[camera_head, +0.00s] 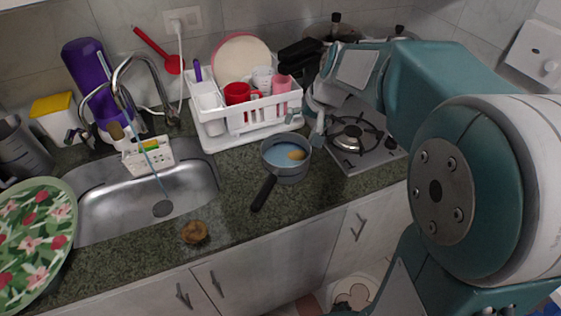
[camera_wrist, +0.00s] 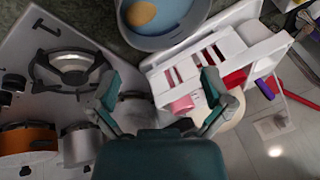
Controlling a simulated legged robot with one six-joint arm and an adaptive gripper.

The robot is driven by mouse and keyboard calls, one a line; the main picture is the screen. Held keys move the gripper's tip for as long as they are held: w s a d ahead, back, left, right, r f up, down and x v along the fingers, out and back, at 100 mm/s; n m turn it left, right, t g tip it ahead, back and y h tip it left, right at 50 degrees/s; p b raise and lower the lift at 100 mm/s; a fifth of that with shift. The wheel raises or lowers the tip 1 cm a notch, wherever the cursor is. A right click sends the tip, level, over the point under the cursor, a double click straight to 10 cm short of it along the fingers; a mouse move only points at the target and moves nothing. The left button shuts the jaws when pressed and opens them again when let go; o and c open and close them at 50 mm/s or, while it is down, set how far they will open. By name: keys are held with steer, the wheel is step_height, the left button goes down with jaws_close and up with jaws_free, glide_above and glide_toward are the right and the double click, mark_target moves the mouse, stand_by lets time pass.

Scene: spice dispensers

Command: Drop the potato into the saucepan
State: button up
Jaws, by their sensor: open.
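The saucepan (camera_head: 268,158) stands on the counter left of the stove, its dark handle pointing toward the front. A yellow-orange oval potato (camera_head: 296,155) lies inside it, at the right side in a bluish content. In the wrist view the saucepan (camera_wrist: 182,38) is at the top edge, partly cut off, with the potato (camera_wrist: 140,14) in it. My gripper (camera_head: 318,122) is open and empty, just right of and above the saucepan, near the dish rack. In the wrist view my gripper (camera_wrist: 160,90) has its fingers spread, apart from the potato.
A white dish rack (camera_head: 248,118) with cups stands behind the saucepan. The stove (camera_head: 362,140) is at the right, the sink (camera_head: 150,200) at the left. A round brown item (camera_head: 194,232) lies near the front edge. A floral plate (camera_head: 36,235) is far left.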

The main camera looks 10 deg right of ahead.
steer(key=shift+a+v, duration=0.1)
steer(key=shift+v, duration=0.85)
steer(key=shift+a+v, duration=0.15)
steer(key=shift+v, duration=0.8)
steer(key=shift+s, duration=0.1)
steer(key=s+a+n+t+h, duration=0.1)
steer(key=s+a+n+h, duration=0.1)
steer(key=s, duration=1.9)
steer(key=shift+s+f+n, duration=0.35)
steer(key=shift+f+n, duration=0.05)
steer(key=shift+n, duration=0.2)
steer(key=shift+a, duration=0.25)
